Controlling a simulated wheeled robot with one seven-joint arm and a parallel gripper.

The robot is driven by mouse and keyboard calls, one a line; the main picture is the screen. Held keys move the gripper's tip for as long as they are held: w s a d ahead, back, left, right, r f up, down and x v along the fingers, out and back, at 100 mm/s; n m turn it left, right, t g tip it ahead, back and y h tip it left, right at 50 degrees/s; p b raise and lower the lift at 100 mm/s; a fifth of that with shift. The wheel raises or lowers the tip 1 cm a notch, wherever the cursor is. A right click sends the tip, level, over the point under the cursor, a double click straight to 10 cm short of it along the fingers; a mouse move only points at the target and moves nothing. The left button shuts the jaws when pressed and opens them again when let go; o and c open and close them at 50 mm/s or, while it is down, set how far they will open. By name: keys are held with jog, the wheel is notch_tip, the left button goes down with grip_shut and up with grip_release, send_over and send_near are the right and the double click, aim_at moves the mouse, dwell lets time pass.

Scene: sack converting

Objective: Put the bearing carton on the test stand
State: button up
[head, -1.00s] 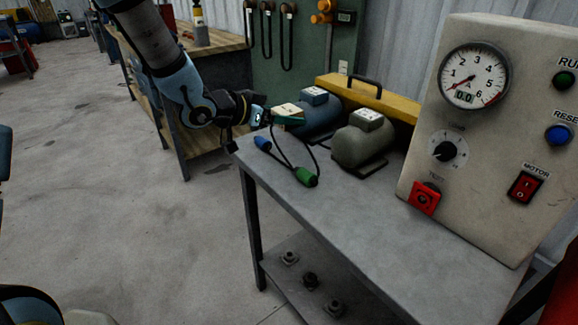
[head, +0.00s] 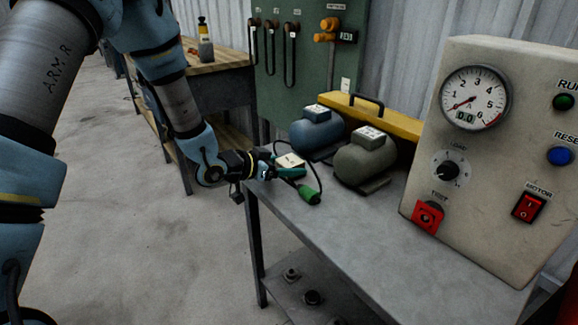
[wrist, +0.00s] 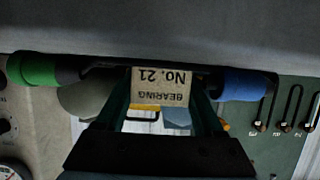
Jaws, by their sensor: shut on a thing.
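The bearing carton (head: 290,161), small and cream, is held between the dark green fingers of my gripper (head: 285,170). In the wrist view the carton (wrist: 160,86) shows upside-down print, "BEARING No. 21", with a finger on each side. It is low over the left end of the grey test stand (head: 345,225). I cannot tell whether it touches the top. The blue handle (wrist: 245,84) shows in the wrist view and is hidden in the head view.
A blue motor (head: 316,133) and a grey-green motor (head: 365,157) stand behind the carton. A yellow case (head: 402,122) is behind them. A gauge panel (head: 470,195) stands at the right. The front middle of the top is clear.

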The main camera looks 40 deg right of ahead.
jog(key=shift+f, duration=0.2)
jog(key=o, duration=1.2)
jog(key=shift+o, duration=0.2)
